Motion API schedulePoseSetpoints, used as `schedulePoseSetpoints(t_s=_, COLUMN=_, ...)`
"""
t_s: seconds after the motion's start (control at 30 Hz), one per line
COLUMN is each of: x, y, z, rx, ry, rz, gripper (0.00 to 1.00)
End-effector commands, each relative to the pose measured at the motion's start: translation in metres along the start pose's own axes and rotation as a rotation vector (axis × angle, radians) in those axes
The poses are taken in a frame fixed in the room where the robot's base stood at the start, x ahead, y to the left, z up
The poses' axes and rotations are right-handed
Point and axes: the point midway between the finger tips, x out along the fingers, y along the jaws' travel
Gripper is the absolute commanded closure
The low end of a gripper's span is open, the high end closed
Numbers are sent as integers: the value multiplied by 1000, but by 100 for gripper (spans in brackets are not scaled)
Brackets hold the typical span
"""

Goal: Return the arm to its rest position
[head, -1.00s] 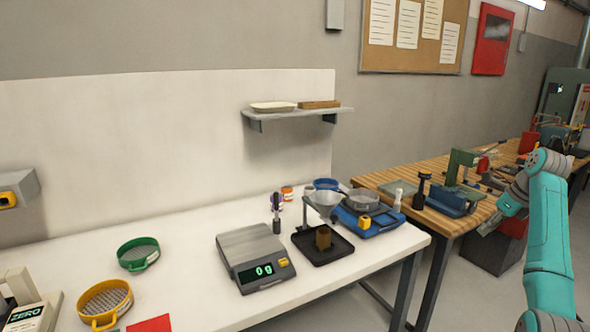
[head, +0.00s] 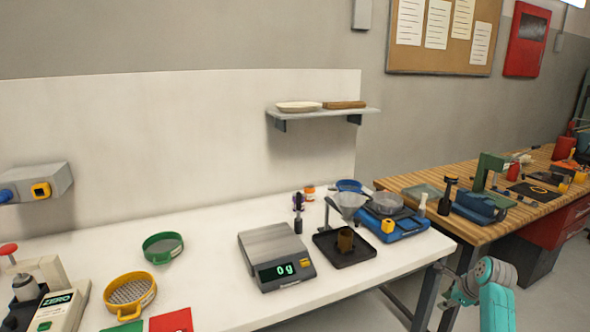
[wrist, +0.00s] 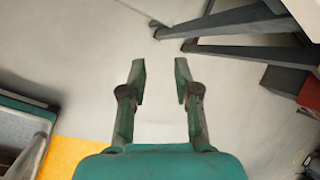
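My gripper (wrist: 160,82) is in the wrist view with its two fingers apart and nothing between them. It points at bare grey floor. In the head view my teal arm is low at the right, in front of the gap between the white table and the wooden bench. The gripper's fingers are not clear in the head view.
The white table (head: 220,235) holds a scale (head: 276,255) reading 0 g, a black tray (head: 345,249) and sieves. The wooden bench (head: 470,215) with a vise (head: 480,206) stands at the right. In the wrist view, dark table legs (wrist: 235,35) cross the top right; the floor below the fingers is clear.

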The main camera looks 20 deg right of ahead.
Motion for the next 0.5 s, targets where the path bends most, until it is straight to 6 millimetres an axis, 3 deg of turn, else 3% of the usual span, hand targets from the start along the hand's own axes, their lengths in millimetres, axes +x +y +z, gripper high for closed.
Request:
schedulePoseSetpoints(t_s=0.03, x=18, y=24, z=2, rx=-46, ry=-4, rz=-6, gripper=69)
schedulePoseSetpoints(t_s=0.2, x=60, y=88, z=6, rx=-218, ry=-14, rz=-59, gripper=69)
schedulePoseSetpoints(t_s=0.5, x=101, y=207, z=7, rx=-529, ry=-19, rz=-157, gripper=69)
